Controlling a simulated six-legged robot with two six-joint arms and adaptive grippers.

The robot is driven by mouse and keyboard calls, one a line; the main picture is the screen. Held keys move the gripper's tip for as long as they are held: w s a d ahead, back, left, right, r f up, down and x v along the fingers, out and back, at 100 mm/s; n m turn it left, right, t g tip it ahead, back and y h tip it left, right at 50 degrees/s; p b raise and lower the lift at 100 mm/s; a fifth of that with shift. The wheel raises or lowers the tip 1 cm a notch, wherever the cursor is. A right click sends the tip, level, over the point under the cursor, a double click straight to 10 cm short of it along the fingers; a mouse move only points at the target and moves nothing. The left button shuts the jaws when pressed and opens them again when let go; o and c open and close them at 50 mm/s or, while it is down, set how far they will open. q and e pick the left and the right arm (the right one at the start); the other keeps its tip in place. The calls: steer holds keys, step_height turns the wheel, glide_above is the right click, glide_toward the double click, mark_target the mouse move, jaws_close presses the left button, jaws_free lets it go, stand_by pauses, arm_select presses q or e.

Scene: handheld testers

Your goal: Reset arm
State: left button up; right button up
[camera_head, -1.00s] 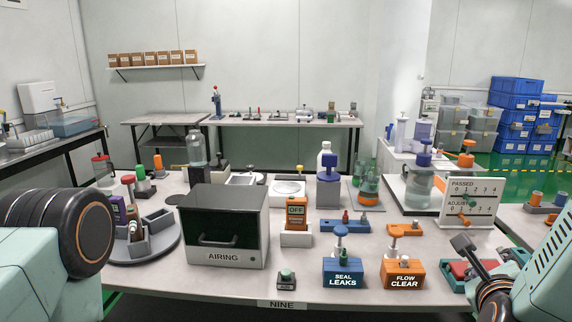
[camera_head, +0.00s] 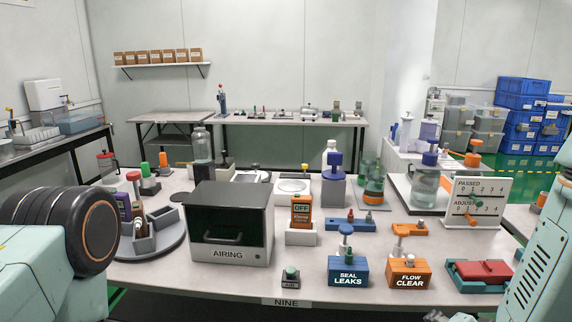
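My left arm (camera_head: 60,250) shows only as pale green and black links at the lower left; its gripper is out of the picture. My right arm (camera_head: 540,262) stands at the right edge. A small dark piece at the bottom edge may be the tip of my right gripper (camera_head: 437,316); its fingers cannot be made out. Neither arm visibly touches anything on the table (camera_head: 225,285). The red and teal tray (camera_head: 478,274) at the front right is in plain view.
The dark AIRING box (camera_head: 230,225) stands at the front left beside a grey round turntable (camera_head: 150,250). The blue SEAL LEAKS block (camera_head: 348,272), the orange FLOW CLEAR block (camera_head: 408,274) and a white PASSED/ADJUST board (camera_head: 477,202) stand to the right. Little front space is clear.

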steer(key=s+a+f+n+g, duration=0.2)
steer(key=s+f+n+g, duration=0.1)
steer(key=s+f, duration=0.4)
steer(key=s+a+f+n+g+y+b, duration=0.1)
steer(key=s+f+n, duration=0.4)
steer(key=s, duration=0.5)
steer(key=s+a+f+n+g+y, duration=0.1)
steer(key=s+a+f+n+g, duration=0.2)
steer(key=s+f, duration=0.6)
steer(key=shift+f+n+g+b, duration=0.4)
steer(key=shift+f+g, duration=0.15)
steer(key=shift+g, duration=0.55)
